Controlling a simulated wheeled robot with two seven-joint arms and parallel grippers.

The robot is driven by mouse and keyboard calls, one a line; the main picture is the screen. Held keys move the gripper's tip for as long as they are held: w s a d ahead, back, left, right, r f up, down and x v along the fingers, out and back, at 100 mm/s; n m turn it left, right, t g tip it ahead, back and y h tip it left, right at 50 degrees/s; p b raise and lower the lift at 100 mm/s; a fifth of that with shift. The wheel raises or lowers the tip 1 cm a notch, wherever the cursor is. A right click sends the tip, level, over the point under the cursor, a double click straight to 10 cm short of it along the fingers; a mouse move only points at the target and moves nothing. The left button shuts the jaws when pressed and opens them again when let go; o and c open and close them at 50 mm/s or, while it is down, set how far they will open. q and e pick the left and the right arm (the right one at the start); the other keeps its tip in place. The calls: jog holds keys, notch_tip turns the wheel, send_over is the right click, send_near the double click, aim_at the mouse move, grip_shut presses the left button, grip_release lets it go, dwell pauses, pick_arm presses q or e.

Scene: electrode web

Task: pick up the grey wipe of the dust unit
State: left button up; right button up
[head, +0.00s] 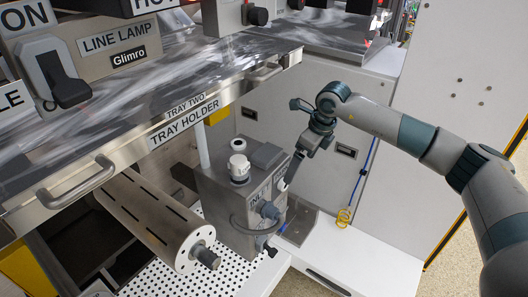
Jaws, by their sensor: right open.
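The dust unit (215,195) is a grey box standing on the white ledge at the lower middle, with a white knob on its top and a partly covered label on its front. A flat dark grey piece (267,155) lies on its top beside the knob and looks like the grey wipe. My right gripper (291,174) is open and points down by the right side of the unit, just right of the grey piece. Nothing shows between its fingers, and I cannot tell whether it touches the unit. My left gripper is not in view.
A tray holder (185,128) with metal handles overhangs the unit from the upper left. A slotted roller (150,215) lies at its left above a perforated white plate (180,279). A blue hose with a yellow coil (344,217) hangs at the right. The white ledge (340,255) is mostly clear.

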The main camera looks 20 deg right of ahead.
aim_at(267, 153)
jog(key=w+a, duration=0.4)
jog(key=shift+w+r+p, duration=0.15)
jog(key=shift+w+p, duration=0.2)
jog(key=shift+p, duration=0.05)
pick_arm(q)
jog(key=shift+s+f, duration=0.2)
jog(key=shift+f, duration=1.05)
pick_arm(e)
jog(key=shift+w+a, duration=0.15)
jog(key=shift+w, duration=0.15)
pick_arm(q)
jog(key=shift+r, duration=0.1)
pick_arm(e)
jog(key=shift+w+a, duration=0.4)
jog(key=shift+w, duration=0.05)
jog(key=w+a, duration=0.2)
jog(key=w, duration=0.1)
jog(key=shift+a, duration=0.25)
jog(key=shift+f+p, duration=0.4)
jog(key=shift+w+f, duration=0.1)
jog(key=shift+f, duration=0.15)
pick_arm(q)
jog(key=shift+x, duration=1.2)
